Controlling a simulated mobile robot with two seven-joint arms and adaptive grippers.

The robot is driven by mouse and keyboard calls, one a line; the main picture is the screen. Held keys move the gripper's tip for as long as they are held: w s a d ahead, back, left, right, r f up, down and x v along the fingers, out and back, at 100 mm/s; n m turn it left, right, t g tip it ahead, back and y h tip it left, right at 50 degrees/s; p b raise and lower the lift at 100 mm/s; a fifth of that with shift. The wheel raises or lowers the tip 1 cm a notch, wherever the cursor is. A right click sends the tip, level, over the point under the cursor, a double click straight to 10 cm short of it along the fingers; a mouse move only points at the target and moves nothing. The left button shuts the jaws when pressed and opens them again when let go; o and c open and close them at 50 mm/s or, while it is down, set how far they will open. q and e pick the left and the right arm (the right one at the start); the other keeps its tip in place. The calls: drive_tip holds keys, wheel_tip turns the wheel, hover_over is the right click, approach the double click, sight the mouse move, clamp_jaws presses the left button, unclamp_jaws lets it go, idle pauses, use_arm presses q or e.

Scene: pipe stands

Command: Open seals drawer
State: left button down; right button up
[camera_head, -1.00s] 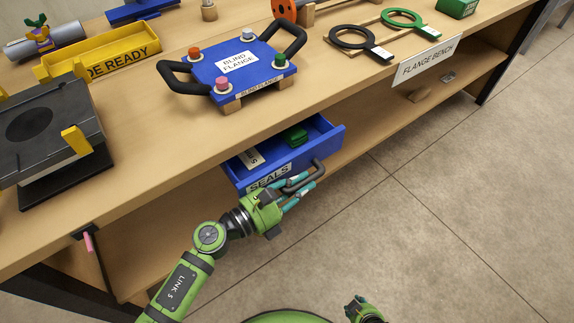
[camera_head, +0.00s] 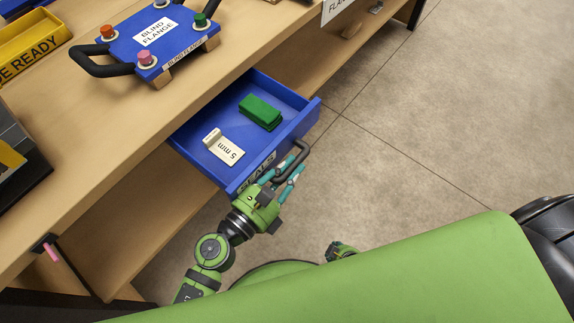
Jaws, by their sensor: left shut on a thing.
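The blue seals drawer (camera_head: 197,157) stands well out from under the bench top, its inside in view. It holds a green block (camera_head: 260,111) and a pale piece marked 5 mm (camera_head: 224,147). Its front carries a SEALS label, partly hidden by my gripper, and a dark handle (camera_head: 304,153). My left gripper (camera_head: 288,172) is shut on the drawer handle, its teal fingers around the bar. A small green part at the lower middle may belong to my right arm; its fingers cannot be made out.
The wooden bench (camera_head: 112,130) bears a blue blind flange plate (camera_head: 187,36) with black handles and a yellow tray (camera_head: 28,44). A pink-tipped rod (camera_head: 52,252) hangs at the bench's front edge. Open floor (camera_head: 420,130) lies right of the drawer. My green body fills the lower right.

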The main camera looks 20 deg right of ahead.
use_arm(q)
drive_tip(key=c, duration=1.2)
unclamp_jaws()
drive_tip(key=shift+f, duration=0.25)
drive_tip(key=shift+r, duration=0.1)
drive_tip(key=v, duration=1.2)
